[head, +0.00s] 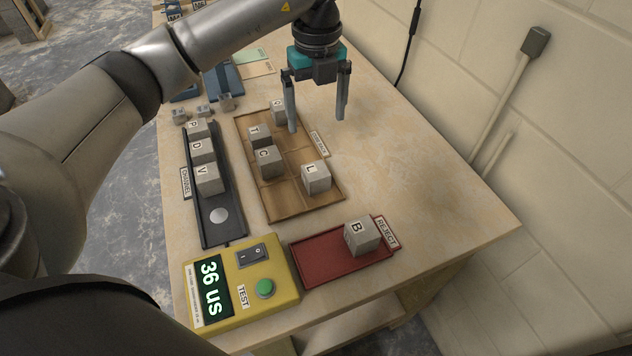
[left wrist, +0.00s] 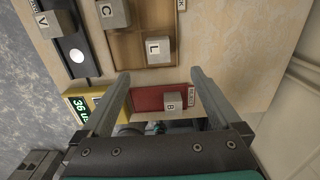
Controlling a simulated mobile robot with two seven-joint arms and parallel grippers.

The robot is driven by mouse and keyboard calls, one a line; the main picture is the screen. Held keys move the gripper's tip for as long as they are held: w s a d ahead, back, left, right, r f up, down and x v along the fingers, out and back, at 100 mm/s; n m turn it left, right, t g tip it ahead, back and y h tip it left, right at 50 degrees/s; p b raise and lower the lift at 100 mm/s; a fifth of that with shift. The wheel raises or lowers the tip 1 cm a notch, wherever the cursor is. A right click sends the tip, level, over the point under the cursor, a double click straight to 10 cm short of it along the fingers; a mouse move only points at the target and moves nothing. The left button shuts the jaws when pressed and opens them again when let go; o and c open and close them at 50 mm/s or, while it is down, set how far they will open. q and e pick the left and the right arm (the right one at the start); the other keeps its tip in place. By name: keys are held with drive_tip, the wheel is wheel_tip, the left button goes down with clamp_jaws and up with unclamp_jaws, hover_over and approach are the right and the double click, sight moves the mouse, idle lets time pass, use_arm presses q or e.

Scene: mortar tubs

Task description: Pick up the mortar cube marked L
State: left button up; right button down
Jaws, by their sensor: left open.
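The mortar cube marked L (head: 316,178) is a grey cube at the near right of the wooden tray (head: 290,213). It also shows in the left wrist view (left wrist: 158,50), ahead of my fingertips. My left gripper (head: 317,122) is open and empty. In the head view it hangs above the far part of the tray, beyond cube L and apart from it. In the left wrist view the left gripper's fingers (left wrist: 162,76) stand wide apart with nothing between them. My right gripper is not in view.
Cubes T (head: 259,135) and C (head: 268,160) stand in the same tray, with another cube partly hidden behind a finger. A black channel (head: 224,236) holds cubes P, D and V. A red reject tray (head: 318,262) holds cube B (head: 361,238). A yellow tester (head: 264,270) reads 36 us. The table's right side is clear.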

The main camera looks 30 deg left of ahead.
use_arm(q)
hover_over(316, 170)
drive_tip(key=f, duration=0.6)
drive_tip(key=f+b, duration=0.1)
drive_tip(key=f, duration=0.2)
drive_tip(key=shift+w+a+f, duration=0.15)
drive_tip(key=shift+w+f, duration=0.15)
drive_tip(key=f, duration=0.4)
drive_tip(key=shift+s+f, duration=0.3)
drive_tip(key=shift+s, duration=0.05)
drive_tip(key=shift+f+b, duration=0.3)
drive_tip(key=shift+f, duration=0.1)
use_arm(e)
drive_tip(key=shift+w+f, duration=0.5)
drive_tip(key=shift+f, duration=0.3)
use_arm(q)
drive_tip(key=shift+c, duration=0.3)
drive_tip(key=shift+r, duration=0.1)
clamp_jaws()
